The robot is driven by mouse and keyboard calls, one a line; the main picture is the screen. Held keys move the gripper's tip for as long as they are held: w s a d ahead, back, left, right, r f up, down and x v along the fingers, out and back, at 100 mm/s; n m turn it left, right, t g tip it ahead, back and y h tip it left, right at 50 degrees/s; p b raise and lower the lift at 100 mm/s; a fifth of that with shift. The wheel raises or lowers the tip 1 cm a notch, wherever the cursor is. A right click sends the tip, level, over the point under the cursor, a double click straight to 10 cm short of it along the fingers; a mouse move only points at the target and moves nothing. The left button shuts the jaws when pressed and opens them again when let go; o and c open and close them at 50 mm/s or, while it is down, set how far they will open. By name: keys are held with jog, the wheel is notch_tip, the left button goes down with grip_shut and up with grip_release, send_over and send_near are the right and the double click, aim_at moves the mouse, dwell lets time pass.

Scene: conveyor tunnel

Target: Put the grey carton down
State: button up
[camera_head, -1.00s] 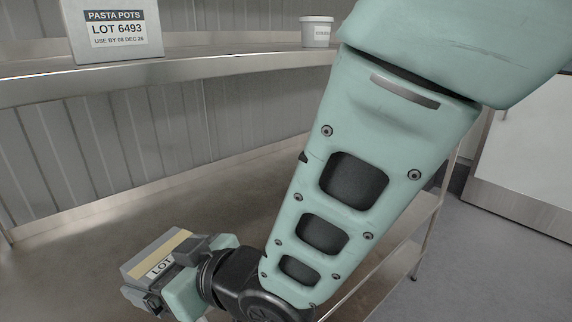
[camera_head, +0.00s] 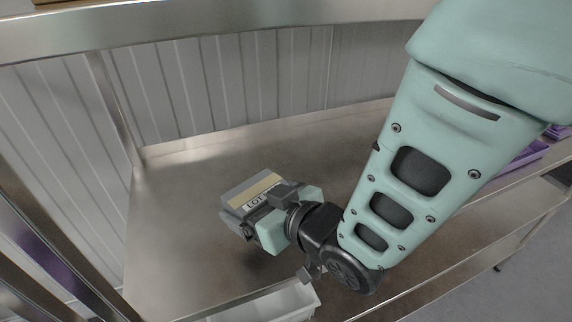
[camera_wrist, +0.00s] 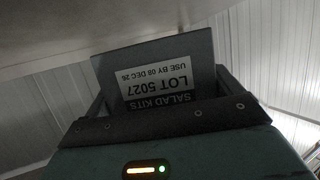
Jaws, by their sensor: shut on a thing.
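The grey carton (camera_head: 243,190) has a tan tape strip along its top and a white lot label. In the wrist view the carton (camera_wrist: 120,69) fills the space between the fingers, and its label reads SALAD KITS, LOT 5027, upside down. My gripper (camera_head: 252,212) is shut on the carton. In the head view the carton appears above the steel lower shelf (camera_head: 180,240); I cannot tell whether its underside touches the shelf. The gripper also shows in the wrist view (camera_wrist: 160,100), with a finger on each side of the carton.
A white bin (camera_head: 275,306) stands at the front of the lower shelf, just below my wrist. A steel upper shelf (camera_head: 200,25) runs overhead. A purple tray (camera_head: 525,158) lies at the right. Posts stand at the left. The shelf left of and behind the carton is bare.

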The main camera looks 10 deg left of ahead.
jog(key=shift+f+p, duration=0.9)
jog(key=shift+f, duration=2)
jog(key=shift+f, duration=0.2)
jog(key=o, duration=1.1)
jog(key=shift+r, duration=0.1)
